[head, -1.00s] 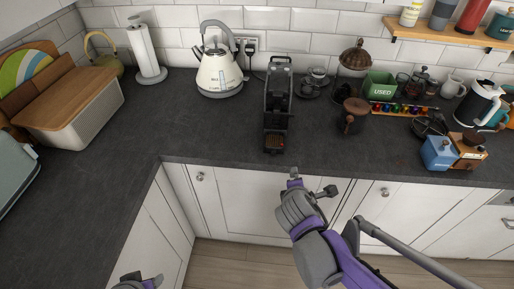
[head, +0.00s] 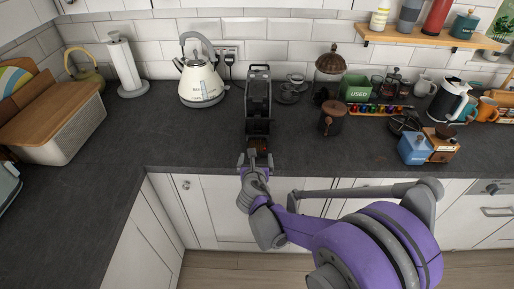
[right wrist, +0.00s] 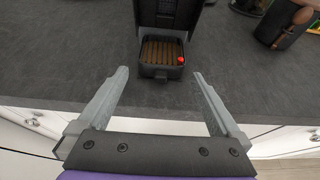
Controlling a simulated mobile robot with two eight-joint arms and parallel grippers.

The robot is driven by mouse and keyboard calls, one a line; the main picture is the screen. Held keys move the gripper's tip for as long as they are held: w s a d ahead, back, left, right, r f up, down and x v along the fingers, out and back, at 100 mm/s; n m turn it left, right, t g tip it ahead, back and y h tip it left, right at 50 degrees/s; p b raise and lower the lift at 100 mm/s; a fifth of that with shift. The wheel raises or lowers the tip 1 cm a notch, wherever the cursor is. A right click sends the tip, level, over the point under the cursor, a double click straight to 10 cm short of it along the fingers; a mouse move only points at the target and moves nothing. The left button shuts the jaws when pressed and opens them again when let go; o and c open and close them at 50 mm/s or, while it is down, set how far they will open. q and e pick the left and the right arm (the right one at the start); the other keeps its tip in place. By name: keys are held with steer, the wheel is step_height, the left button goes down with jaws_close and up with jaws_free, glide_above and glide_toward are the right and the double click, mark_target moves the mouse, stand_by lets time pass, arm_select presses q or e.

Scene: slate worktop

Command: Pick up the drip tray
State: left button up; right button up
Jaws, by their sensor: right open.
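The drip tray (right wrist: 162,70) is a small dark tray with a brown slatted top at the foot of the black coffee machine (head: 258,102). A red dot shows at its right side in the right wrist view. In the head view the drip tray (head: 258,144) is partly hidden by my right gripper. My right gripper (right wrist: 163,75) is open, its two fingers pointing at the tray from the front, one to each side and short of it. In the head view my right gripper (head: 255,160) is at the worktop's front edge. My left gripper is out of view.
A cream kettle (head: 200,84) stands left of the machine. A brown canister (head: 332,118) and a row of coloured capsules (head: 380,109) stand to the right. The slate worktop (head: 180,140) is clear just left of the machine.

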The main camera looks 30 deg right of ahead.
steer(key=x, duration=0.5)
steer(key=shift+d, duration=0.1)
steer(key=shift+s+r, duration=0.1)
steer(key=shift+c, duration=0.2)
steer(key=c, duration=1.4)
